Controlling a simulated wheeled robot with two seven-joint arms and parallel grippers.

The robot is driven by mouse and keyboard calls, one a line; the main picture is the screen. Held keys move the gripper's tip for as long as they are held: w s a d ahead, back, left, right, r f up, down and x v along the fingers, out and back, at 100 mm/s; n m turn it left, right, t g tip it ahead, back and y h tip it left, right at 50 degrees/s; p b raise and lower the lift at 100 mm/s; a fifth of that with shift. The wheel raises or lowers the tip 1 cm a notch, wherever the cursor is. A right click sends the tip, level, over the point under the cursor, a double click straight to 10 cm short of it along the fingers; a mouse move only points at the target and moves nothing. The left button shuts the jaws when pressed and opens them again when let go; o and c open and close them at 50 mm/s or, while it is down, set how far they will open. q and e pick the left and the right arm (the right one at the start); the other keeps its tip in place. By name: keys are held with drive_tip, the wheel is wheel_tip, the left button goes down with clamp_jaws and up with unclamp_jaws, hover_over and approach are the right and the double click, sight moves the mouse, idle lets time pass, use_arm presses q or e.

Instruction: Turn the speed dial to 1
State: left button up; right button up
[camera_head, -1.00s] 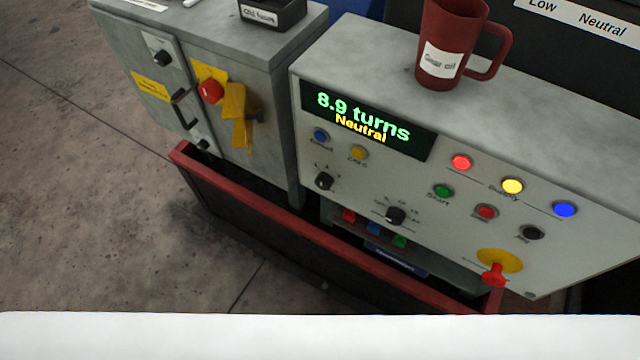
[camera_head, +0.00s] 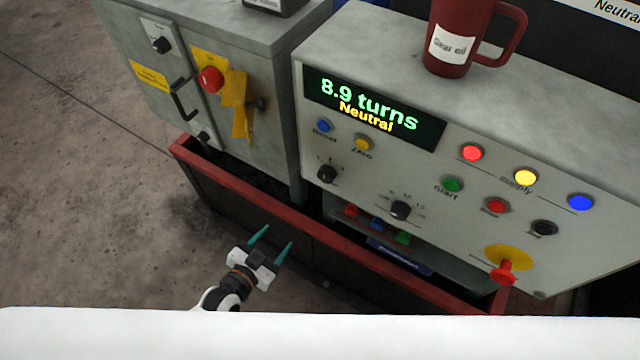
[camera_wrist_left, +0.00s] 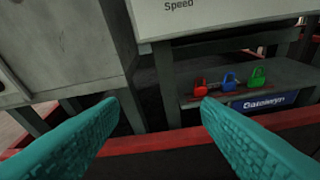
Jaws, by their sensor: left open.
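The speed dial (camera_head: 327,173) is the small black knob at the lower left of the grey control panel (camera_head: 470,220), with small marks above it. In the left wrist view the printed word Speed (camera_wrist_left: 179,4) shows at the panel's lower edge, but the knob is out of that view. My left gripper (camera_head: 275,240) is open and empty, with teal fingers, below and left of the dial and apart from it. Its fingers also show in the left wrist view (camera_wrist_left: 158,108). My right gripper is not in view.
A second black knob (camera_head: 400,210) sits right of the dial. A red rail (camera_head: 290,222) runs below the panel. Padlocks (camera_wrist_left: 229,82) stand on a low shelf. A grey cabinet (camera_head: 230,45) stands at left, and a red Gear oil mug (camera_head: 450,50) is on top of the panel.

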sight(324, 178)
use_arm(q)
drive_tip(key=d+r+m+t+h, duration=0.1)
drive_tip(key=d+r+t+h, duration=0.3)
drive_tip(key=r, duration=0.8)
drive_tip(key=shift+g+y, duration=0.5)
drive_tip(key=shift+g, duration=0.4)
drive_tip(key=x, duration=1.2)
drive_tip(key=shift+d+f, duration=0.1)
drive_tip(key=shift+d, duration=0.15)
drive_tip(key=c, duration=1)
